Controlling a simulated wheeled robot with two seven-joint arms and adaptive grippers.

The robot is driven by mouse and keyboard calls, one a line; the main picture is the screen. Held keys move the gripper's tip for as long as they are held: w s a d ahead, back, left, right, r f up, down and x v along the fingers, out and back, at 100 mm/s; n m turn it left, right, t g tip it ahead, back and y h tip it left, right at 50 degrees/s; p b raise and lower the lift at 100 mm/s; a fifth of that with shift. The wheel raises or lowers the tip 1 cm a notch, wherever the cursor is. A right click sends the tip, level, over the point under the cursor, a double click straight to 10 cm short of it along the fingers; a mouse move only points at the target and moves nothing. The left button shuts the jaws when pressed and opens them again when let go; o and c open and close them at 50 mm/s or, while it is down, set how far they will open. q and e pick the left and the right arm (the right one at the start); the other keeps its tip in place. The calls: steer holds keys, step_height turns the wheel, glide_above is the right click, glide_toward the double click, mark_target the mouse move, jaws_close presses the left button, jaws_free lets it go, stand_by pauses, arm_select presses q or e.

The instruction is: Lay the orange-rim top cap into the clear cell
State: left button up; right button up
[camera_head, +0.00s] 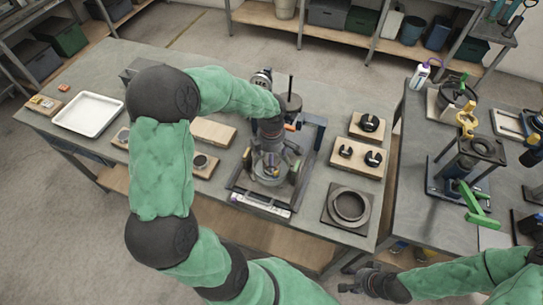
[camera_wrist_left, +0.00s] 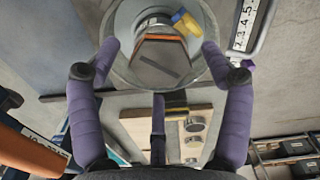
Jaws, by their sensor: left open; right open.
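The clear cell (camera_head: 266,181) is a round see-through vessel standing in a dark frame on the table. In the left wrist view its pale round wall (camera_wrist_left: 203,25) shows between my fingers. An orange-edged piece (camera_wrist_left: 163,38) shows within that ring. I cannot tell whether it is the orange-rim top cap or how it sits. My left gripper (camera_head: 275,163) is over the cell, pointing down, partly hidden by its wrist; its purple fingers (camera_wrist_left: 160,62) are spread at either side of the ring. My right gripper (camera_head: 358,282) is open and empty, away from the cell, by the table's front right.
A white tray (camera_head: 88,113) lies at the left. Wooden blocks with black knobs (camera_head: 357,157) and a dark ring on a square plate (camera_head: 349,206) stand right of the frame. A second table (camera_head: 415,190) carries a green-handled lever press (camera_head: 476,204).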

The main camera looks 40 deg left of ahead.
arm_select(q)
step_height(320, 180, up, 12)
stand_by(0.5)
